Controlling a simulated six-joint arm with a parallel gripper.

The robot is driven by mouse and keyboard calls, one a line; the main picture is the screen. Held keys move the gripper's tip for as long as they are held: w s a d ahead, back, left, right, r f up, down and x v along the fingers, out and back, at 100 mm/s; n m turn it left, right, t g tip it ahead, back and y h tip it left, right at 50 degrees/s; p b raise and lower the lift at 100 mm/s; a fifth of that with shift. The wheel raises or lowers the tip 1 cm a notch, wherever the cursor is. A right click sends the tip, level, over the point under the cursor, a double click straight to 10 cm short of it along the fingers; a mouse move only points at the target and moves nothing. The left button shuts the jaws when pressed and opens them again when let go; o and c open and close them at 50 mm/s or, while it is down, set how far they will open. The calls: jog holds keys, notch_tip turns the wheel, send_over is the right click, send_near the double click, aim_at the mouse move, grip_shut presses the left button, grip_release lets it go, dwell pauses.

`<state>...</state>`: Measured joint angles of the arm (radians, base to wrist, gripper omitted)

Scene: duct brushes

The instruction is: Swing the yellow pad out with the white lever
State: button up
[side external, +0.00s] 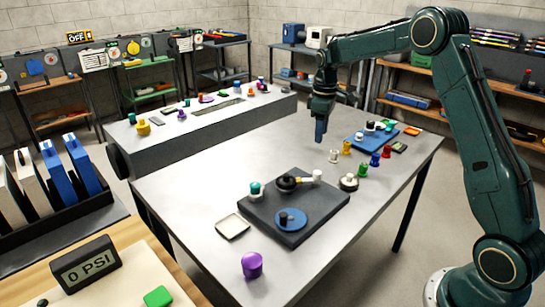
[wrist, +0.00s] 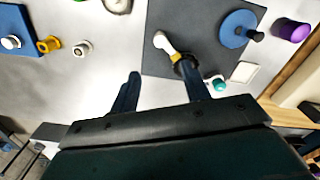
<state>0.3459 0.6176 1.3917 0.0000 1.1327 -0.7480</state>
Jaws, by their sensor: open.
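The white lever (side external: 316,175) sticks out to the right from a black round hub (side external: 286,183) on a dark square plate (side external: 270,215). A small yellow pad (side external: 301,180) shows between lever and hub. In the wrist view the white lever (wrist: 164,42) ends at the yellow pad (wrist: 176,57), beside the hub (wrist: 186,67), which my right finger partly covers. My gripper (side external: 320,135) is above the table, behind the plate and apart from the lever. In the wrist view my gripper (wrist: 160,80) is open, with nothing between its fingers.
A white tray (side external: 232,227) and a purple knob (side external: 252,265) lie nearby. Several small coloured pieces and a blue board (side external: 372,138) stand behind right. The table's left is clear.

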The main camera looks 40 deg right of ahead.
aim_at(317, 172)
jog(key=shift+f, duration=0.1)
notch_tip(317, 172, down, 14)
jog(key=shift+r, duration=0.2)
dwell(0.6)
grip_shut()
